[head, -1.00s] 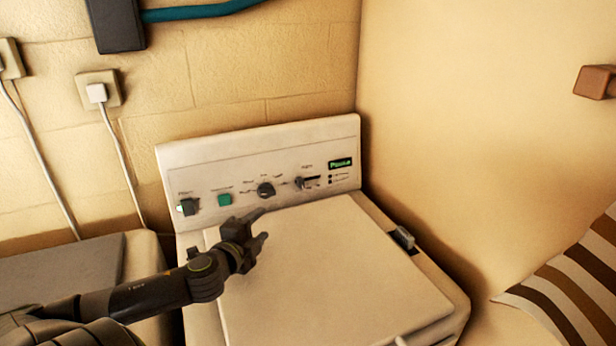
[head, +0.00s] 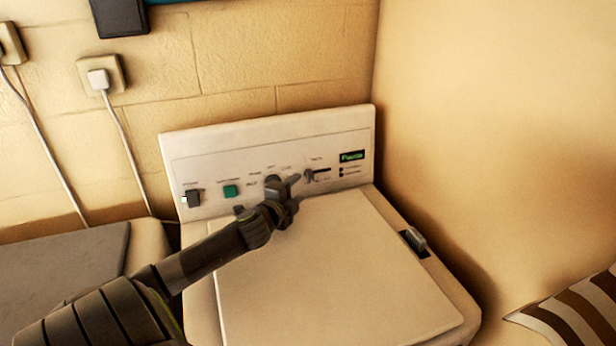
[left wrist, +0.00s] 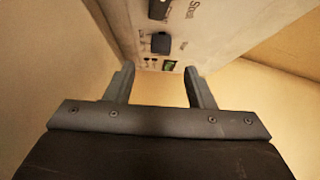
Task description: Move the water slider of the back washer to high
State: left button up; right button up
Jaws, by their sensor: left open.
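The back washer (head: 270,118) is a cream machine with a raised control panel. Its water slider is a dark handle (head: 309,175) at the left end of a short slot, left of the green display (head: 352,156). In the left wrist view the slider (left wrist: 160,43) shows as a dark block above the gap between the fingers. My left gripper (head: 291,191) is open and empty, in front of the panel just left of and below the slider. It partly covers the round knob (head: 272,180). No contact with the slider can be made out. My right gripper is not in view.
The panel also has a dark power switch (head: 193,198) and a green button (head: 230,191). The flat lid (head: 340,270) is clear, with a grey lever (head: 414,240) at its right. Walls stand close behind and right. Another grey-topped unit (head: 60,262) stands left.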

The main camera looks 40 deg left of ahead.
aim_at(308, 178)
pick_arm(q)
jog(key=shift+p+x, duration=0.9)
jog(key=shift+x, duration=3)
grip_shut()
